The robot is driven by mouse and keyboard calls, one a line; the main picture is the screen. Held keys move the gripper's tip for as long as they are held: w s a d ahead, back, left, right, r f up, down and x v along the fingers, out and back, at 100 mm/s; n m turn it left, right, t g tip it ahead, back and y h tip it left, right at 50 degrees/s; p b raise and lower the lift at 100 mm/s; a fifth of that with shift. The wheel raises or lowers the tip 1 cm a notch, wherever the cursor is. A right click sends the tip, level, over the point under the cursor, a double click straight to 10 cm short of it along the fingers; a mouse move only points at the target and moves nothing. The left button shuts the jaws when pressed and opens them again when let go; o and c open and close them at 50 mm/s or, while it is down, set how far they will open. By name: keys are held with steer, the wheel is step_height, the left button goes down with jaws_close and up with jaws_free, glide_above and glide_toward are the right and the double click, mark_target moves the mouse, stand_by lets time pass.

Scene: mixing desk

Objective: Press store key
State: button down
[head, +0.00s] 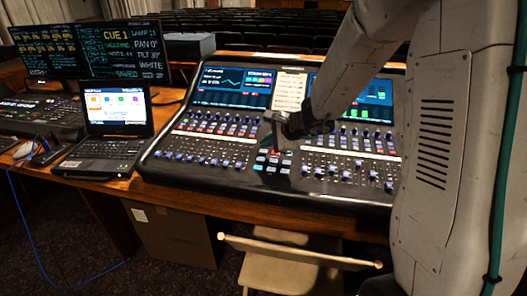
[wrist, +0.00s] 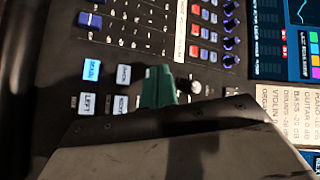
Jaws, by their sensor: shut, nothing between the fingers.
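The mixing desk (head: 219,149) fills the middle of the head view. My gripper (head: 276,146) hangs over the central key cluster (head: 272,163). It is shut and empty. In the wrist view its green-tinted fingertips (wrist: 160,84) are just beside a small block of lit keys. These are a blue key (wrist: 91,71), a white key (wrist: 87,103) below it and two white keys (wrist: 123,75) closer to the fingers. I cannot read a store label on any of them. Keys under or behind the fingers are hidden, and I cannot tell whether the fingertips touch the panel.
Rows of knobs and faders (head: 345,172) lie on both sides of the key cluster. The desk's screen (head: 235,86) stands behind. A laptop (head: 115,115) and two monitors (head: 122,50) are at the left. A chair (head: 290,262) stands in front.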

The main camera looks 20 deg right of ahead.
steer(key=shift+r, duration=0.25)
steer(key=shift+s+a+r, duration=0.1)
steer(key=shift+s+r, duration=0.05)
steer(key=shift+r, duration=1.1)
steer(key=shift+s+a+r, duration=0.1)
steer(key=shift+r, duration=1.1)
steer(key=s+a+r+n+g, duration=0.1)
steer(key=s+a+n+g, duration=0.2)
steer(key=s+n, duration=0.5)
steer(key=s+a+r+n+g, duration=0.2)
steer(key=s+n+g, duration=0.2)
steer(key=s, duration=0.8)
steer(key=s+d+r+n+h, duration=0.2)
steer(key=s+n, duration=0.1)
steer(key=s, duration=0.5)
steer(key=s+d+r+n+h, duration=0.3)
steer(key=s+n, duration=0.1)
steer(key=s, duration=0.4)
steer(key=shift+d+r, duration=0.2)
steer(key=shift+r, duration=0.05)
steer(key=shift+d, duration=0.15)
